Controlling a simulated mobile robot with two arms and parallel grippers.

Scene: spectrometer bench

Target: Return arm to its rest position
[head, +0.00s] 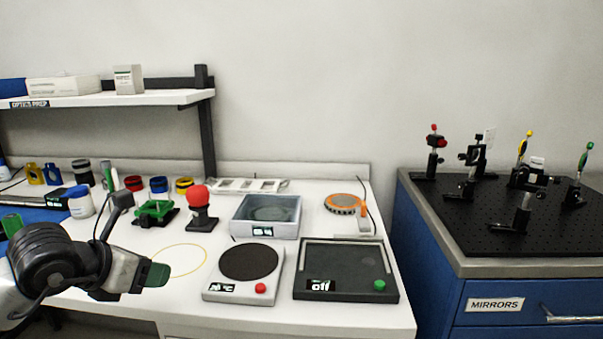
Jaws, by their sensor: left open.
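My left gripper (140,275) is in the head view at the lower left, in front of the white bench (180,318). It is open, and I see nothing held in it. The dark arm joint (62,255) behind it is mine and comes in from the left edge. The gripper is near a thin yellow circle (207,257) marked on the bench top, to the circle's lower left in the picture. My right gripper is not in view.
A hotplate (218,289), a dark device reading "off" (345,258), a grey basin (292,228), a red-ball stand (203,218) and a green stand (154,211) stand right of or behind the gripper. A shelf (160,98) hangs above. A blue cabinet (418,255) with optics stands right.

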